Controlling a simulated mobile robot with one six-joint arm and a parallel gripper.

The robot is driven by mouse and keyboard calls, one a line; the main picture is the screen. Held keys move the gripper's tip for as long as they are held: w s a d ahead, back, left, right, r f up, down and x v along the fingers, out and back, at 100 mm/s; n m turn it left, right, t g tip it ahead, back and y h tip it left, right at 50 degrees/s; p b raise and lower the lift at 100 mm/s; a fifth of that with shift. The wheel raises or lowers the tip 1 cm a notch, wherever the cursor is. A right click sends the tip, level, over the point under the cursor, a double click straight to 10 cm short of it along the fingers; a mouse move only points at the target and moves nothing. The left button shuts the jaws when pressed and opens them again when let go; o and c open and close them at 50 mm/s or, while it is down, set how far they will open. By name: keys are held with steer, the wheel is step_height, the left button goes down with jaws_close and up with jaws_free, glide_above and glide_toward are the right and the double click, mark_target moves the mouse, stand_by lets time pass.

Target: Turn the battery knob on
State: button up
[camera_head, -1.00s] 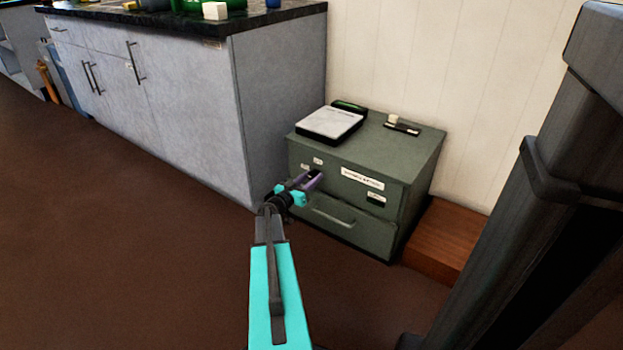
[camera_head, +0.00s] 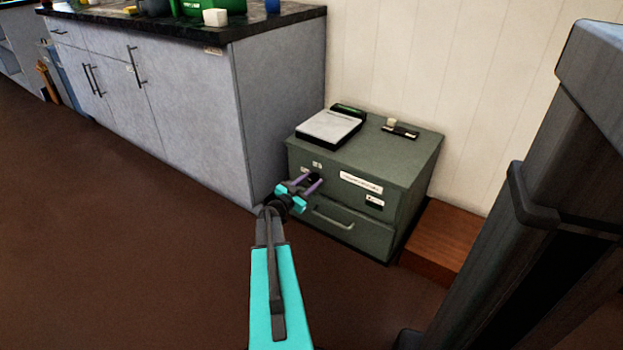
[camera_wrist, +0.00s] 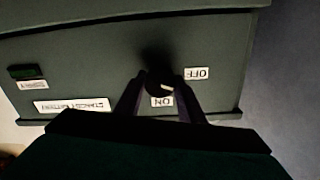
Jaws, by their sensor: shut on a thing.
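The dark round battery knob (camera_wrist: 154,80) is on the front of the green-grey cabinet (camera_head: 372,232). It also shows as a dark spot in the head view (camera_head: 314,177). In the wrist view, which is upside down, a pale mark on the knob lies between the OFF label (camera_wrist: 197,73) and the ON label (camera_wrist: 162,101). My gripper (camera_wrist: 158,84) has one finger on each side of the knob and is shut on it. It also shows in the head view (camera_head: 309,182), with purple fingers against the cabinet front. Shadow hides part of the knob.
A drawer handle (camera_head: 333,219) sits below the knob. A flat white-topped device (camera_head: 328,128) and a small dark item (camera_head: 400,131) are on the cabinet top. A grey counter (camera_head: 190,110) stands left, and a wooden block (camera_head: 440,240) right. The floor in front is clear.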

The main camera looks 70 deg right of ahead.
steer(key=m+p, duration=0.1)
steer(key=m, duration=0.2)
steer(key=shift+s+a, duration=0.1)
steer(key=m, duration=0.3)
steer(key=shift+f+m, duration=0.1)
steer(key=shift+m, duration=0.2)
steer(key=m+b, duration=0.1)
steer(key=m, duration=0.3)
steer(key=shift+s, duration=0.1)
steer(key=shift+m+b, duration=0.4)
steer(key=shift+m, duration=1.1)
steer(key=o, duration=1)
steer(key=shift+o, duration=0.2)
